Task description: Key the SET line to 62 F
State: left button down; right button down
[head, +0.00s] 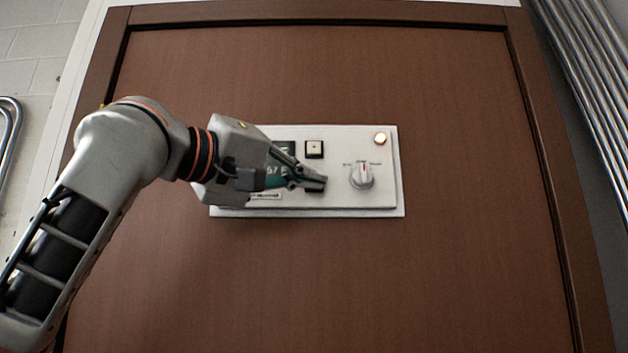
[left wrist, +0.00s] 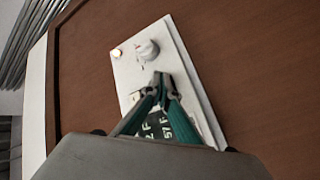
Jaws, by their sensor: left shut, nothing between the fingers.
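A pale control panel (head: 335,204) is on a brown door; it also shows in the left wrist view (left wrist: 187,68). Its dark display (left wrist: 158,125) is partly covered by my left gripper. The lower line appears to read 57 F; the upper line ends in 2 F, its start hidden. An upper square button (head: 314,149) is uncovered. A lower dark button (head: 316,191) is mostly hidden behind the fingertips. My left gripper (head: 316,183) is shut and empty, its tips over that lower button; I cannot tell whether they touch it. My right gripper is not in view.
A grey knob (head: 362,176) with a red mark is right of the fingertips. The brown door (head: 330,280) is bare around the panel. Metal pipes (head: 585,60) run at the far right.

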pick_arm(q)
jog(key=shift+w, duration=0.15)
dwell(0.5)
jog(key=shift+s+b, duration=0.4)
jog(key=shift+s, duration=0.45)
jog(key=s+b, duration=0.2)
jog(key=s, duration=0.3)
dwell(0.8)
